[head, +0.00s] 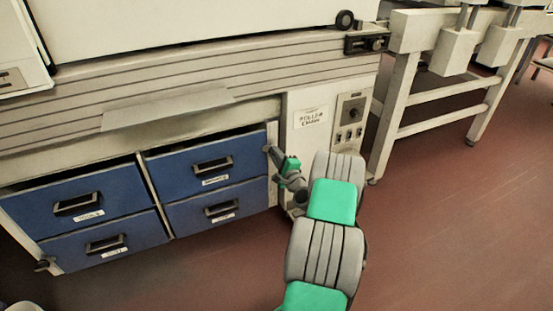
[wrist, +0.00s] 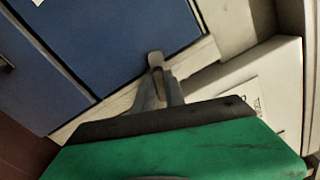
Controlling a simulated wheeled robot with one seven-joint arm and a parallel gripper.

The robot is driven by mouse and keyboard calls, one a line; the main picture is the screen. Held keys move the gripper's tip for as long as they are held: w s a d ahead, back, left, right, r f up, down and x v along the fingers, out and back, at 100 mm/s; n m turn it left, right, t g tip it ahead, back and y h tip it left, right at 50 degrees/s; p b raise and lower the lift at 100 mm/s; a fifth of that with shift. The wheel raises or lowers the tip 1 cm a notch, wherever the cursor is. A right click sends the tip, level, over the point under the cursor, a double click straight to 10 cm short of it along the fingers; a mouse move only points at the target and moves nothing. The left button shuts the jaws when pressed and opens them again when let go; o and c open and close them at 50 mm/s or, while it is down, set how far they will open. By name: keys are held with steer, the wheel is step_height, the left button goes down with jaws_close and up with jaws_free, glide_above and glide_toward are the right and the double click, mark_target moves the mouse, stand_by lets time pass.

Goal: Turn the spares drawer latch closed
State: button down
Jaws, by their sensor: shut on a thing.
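A small latch (wrist: 156,59) sits on the pale upright strip beside the blue drawers in the wrist view. My gripper (wrist: 160,82) is shut on it, with one finger on each side and its rounded end showing past the fingertips. In the head view my gripper (head: 272,154) reaches the strip at the right edge of the upper right drawer (head: 205,164). There the fingers mostly hide the latch, and I cannot tell its angle. The drawer labels are too small to read.
Several blue drawers with dark handles fill the cabinet, including the lower right drawer (head: 217,209). A second dark latch (head: 43,265) is at the lower left. A control panel (head: 349,122) stands right of the drawers. The red floor (head: 460,210) at right is clear.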

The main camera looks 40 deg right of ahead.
steer(key=shift+f+n+b, duration=0.15)
steer(key=shift+n+b, duration=0.8)
steer(key=shift+n, duration=0.95)
steer(key=c, duration=1.4)
jaws_free()
steer(key=p+v, duration=0.2)
steer(key=v, duration=0.5)
steer(key=shift+s, duration=0.4)
